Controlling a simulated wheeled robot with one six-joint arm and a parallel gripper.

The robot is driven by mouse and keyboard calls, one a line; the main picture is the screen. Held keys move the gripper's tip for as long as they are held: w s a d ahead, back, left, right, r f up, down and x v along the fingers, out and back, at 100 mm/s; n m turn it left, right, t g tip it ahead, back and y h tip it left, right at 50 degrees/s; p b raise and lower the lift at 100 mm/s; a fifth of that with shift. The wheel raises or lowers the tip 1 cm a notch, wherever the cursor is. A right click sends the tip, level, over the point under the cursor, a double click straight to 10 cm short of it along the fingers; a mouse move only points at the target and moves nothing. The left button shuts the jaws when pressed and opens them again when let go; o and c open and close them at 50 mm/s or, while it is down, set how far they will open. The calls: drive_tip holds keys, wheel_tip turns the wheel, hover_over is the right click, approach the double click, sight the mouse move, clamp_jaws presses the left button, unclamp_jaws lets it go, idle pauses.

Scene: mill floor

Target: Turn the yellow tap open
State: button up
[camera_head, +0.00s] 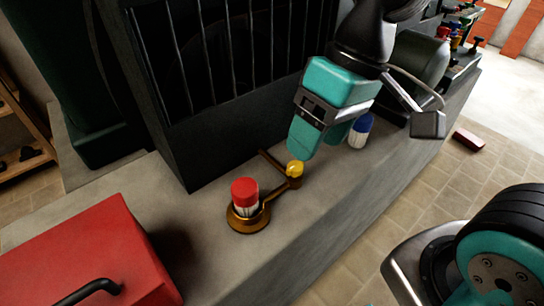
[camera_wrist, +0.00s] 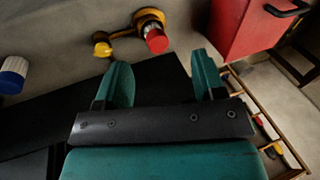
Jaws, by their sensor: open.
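The yellow tap (camera_head: 295,168) is a small yellow cap on a brass fitting, on the grey ledge. A brass bar joins it to a round brass base under a red-topped knob (camera_head: 245,192). In the wrist view the yellow tap (camera_wrist: 103,49) is up and left of my fingers, and the red knob (camera_wrist: 156,40) is above the gap between them. My gripper (camera_head: 322,143) is open and empty, with teal fingers, just up and right of the yellow tap in the head view. Its spread fingers also show in the wrist view (camera_wrist: 163,75). No contact with the tap is visible.
A blue-topped white knob (camera_head: 361,130) stands behind my gripper, and shows at the wrist view's left (camera_wrist: 14,75). A red box (camera_head: 85,260) with a black handle is at lower left. A dark barred housing (camera_head: 225,80) rises behind the ledge.

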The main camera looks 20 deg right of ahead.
drive_tip(key=w+d+f+m+g+h, duration=0.15)
drive_tip(key=w+f+m, duration=0.3)
drive_tip(key=w, duration=0.65)
drive_tip(key=m+g, duration=0.2)
drive_tip(key=m, duration=0.4)
approach(296, 165)
drive_tip(key=shift+n+h, duration=0.25)
drive_tip(key=shift+h, duration=0.1)
drive_tip(key=x, duration=0.6)
drive_tip(key=b+x, duration=0.1)
drive_tip(key=x, duration=0.2)
drive_tip(key=shift+a+f, duration=0.1)
drive_tip(key=shift+a, duration=0.25)
drive_tip(key=c, duration=0.9)
